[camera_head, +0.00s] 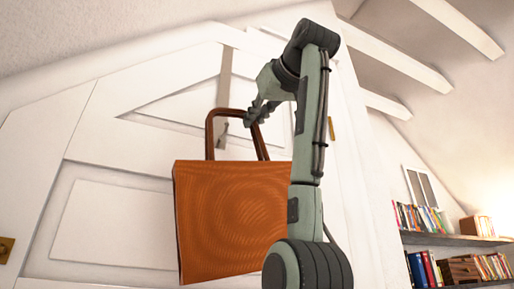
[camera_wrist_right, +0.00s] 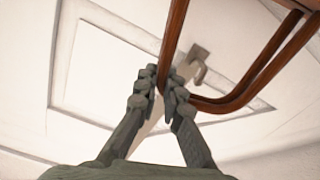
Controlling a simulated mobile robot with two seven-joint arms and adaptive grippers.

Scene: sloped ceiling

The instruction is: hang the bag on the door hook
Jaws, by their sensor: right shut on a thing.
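The orange bag (camera_head: 232,215) with brown handles hangs upright in front of the white door in the head view. My right gripper (camera_head: 257,115) is shut on one of its handles (camera_head: 210,130), near the top right of the loop. In the right wrist view, the fingers (camera_wrist_right: 165,85) close around the brown handle (camera_wrist_right: 172,40). The grey door hook (camera_wrist_right: 200,65) shows just beyond the fingertips, to the right of the held handle strand. In the head view the hook (camera_head: 223,137) appears within the handle's outline; whether they touch I cannot tell. My left gripper is out of view.
The white panelled door (camera_head: 115,225) fills the left and middle, with a grey strap (camera_head: 225,72) running down it. A brass handle (camera_head: 6,248) is at the far left edge. Shelves with books (camera_head: 455,239) stand at the right under the sloped ceiling.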

